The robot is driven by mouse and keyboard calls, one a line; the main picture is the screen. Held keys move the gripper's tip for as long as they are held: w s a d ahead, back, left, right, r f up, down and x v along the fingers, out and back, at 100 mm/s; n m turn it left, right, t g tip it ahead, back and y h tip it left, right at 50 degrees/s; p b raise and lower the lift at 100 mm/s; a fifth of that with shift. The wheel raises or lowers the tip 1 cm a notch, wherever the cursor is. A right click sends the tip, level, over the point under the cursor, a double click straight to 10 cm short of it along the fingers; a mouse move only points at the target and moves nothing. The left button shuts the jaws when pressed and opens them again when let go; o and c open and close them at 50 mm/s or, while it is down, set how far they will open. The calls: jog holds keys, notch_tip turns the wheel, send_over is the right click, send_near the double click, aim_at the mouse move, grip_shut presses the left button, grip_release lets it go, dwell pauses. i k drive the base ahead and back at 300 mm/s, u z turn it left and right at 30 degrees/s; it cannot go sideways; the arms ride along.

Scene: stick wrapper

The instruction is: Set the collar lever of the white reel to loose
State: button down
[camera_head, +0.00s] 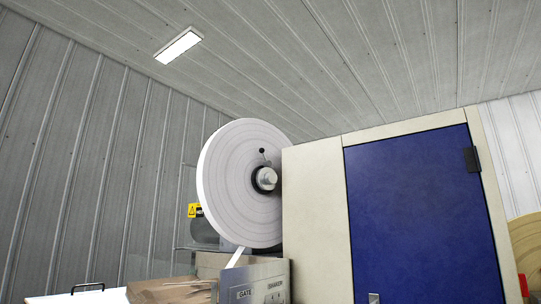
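The white reel (226,185) is a large upright disc left of the middle in the head view, mounted beside a cream cabinet. At its hub is a metal collar (267,179) with a dark ring around it. The collar lever (263,156) is a thin arm ending in a small black knob; it points up from the collar, leaning slightly left. I cannot tell from this view which lever setting this is. My gripper is not in view.
The cream cabinet (315,225) with a blue door (420,210) stands close on the right of the reel. Below the reel is a metal panel (255,281) with labels. A brown surface (170,291) and a yellow warning sign (194,210) are at lower left.

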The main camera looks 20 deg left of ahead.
aim_at(264, 157)
jog(key=u, duration=0.25)
jog(key=i, duration=0.65)
jog(key=u, duration=0.7)
jog(key=i, duration=0.35)
jog(key=u, duration=0.35)
